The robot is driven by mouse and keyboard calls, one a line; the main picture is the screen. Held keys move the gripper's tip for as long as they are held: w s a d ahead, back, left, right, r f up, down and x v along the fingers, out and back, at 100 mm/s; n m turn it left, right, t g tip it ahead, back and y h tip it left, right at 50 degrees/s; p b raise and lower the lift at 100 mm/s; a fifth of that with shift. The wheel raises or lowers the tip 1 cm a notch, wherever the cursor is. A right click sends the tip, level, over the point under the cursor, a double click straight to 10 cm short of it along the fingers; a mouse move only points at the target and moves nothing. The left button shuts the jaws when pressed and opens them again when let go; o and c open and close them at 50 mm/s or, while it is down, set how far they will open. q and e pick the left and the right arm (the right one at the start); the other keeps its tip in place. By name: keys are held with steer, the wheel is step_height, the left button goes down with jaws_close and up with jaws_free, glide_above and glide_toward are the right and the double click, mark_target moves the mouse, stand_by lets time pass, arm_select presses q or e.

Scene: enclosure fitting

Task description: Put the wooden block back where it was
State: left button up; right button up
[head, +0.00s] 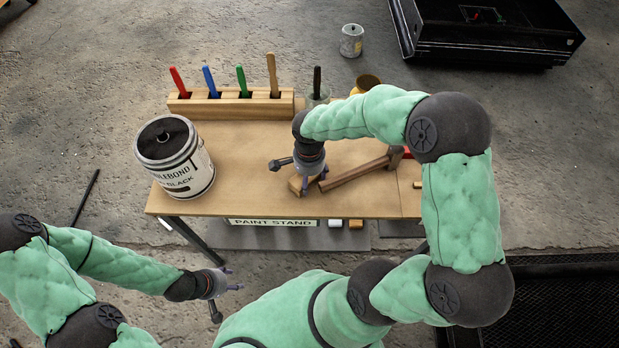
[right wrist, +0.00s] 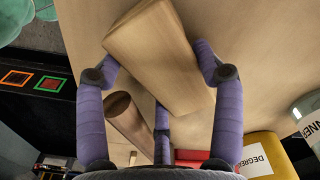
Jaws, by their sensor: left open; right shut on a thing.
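The wooden block (head: 296,187) is pale and rectangular, low over the front middle of the table. In the right wrist view the block (right wrist: 160,55) lies between the purple fingers. My right gripper (head: 310,182) is shut on it, reaching down from above. I cannot tell whether the block touches the tabletop. My left gripper (head: 228,282) is open and empty, in front of the table and below its front edge.
A brown wooden handle (head: 354,174) lies just right of the block. A black-labelled paint can (head: 185,165) stands at the left. A wooden rack (head: 230,105) with coloured handles is at the back. The tabletop (head: 240,165) between can and block is clear.

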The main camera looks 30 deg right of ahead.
steer(key=shift+f, duration=0.1)
steer(key=o, duration=1.3)
steer(key=shift+r, duration=0.45)
step_height(320, 180, up, 11)
steer(key=p, duration=0.5)
steer(key=shift+r, duration=0.2)
